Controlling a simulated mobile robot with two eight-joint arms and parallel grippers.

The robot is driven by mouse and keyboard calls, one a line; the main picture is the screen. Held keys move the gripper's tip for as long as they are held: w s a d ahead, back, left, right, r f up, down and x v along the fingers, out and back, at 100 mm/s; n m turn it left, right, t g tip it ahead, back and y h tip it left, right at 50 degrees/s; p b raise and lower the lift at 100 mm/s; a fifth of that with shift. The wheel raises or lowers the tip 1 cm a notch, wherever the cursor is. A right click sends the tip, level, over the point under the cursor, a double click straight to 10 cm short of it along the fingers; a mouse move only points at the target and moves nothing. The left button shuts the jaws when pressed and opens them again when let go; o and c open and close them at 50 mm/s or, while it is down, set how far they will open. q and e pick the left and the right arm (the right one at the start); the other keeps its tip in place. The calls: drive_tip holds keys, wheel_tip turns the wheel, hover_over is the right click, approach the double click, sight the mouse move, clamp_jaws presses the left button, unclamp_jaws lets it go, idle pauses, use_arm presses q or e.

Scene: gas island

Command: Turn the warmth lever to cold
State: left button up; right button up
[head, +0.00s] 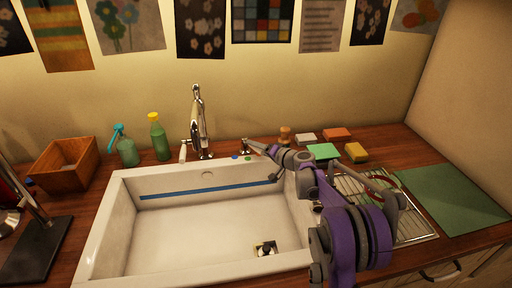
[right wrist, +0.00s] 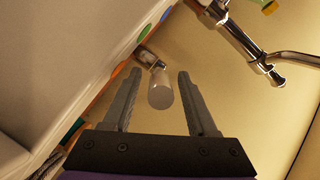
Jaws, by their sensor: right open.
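The warmth lever (right wrist: 160,92) shows in the right wrist view as a short metal stem with a pale rounded end. Coloured dots, blue (right wrist: 166,13), green (right wrist: 137,45) and orange-red (right wrist: 118,69), line the sink's edge near its base. My right gripper (right wrist: 160,73) is open, with one finger on each side of the pale end and a gap to each. In the head view my right gripper (head: 260,160) is at the sink's back rim, right of the tap, and partly covers the lever area. My left gripper is not in view.
The white sink (head: 122,215) fills the middle. The chrome tap (head: 198,125) stands behind it. Green bottles (head: 158,138) and a wooden box (head: 66,165) are at left. Sponges (head: 356,152), a wire rack (head: 415,225) and a green mat (head: 455,198) are at right.

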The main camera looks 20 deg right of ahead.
drive_tip(key=shift+w+f, duration=0.1)
drive_tip(key=shift+w, duration=0.15)
clamp_jaws()
idle(1.4)
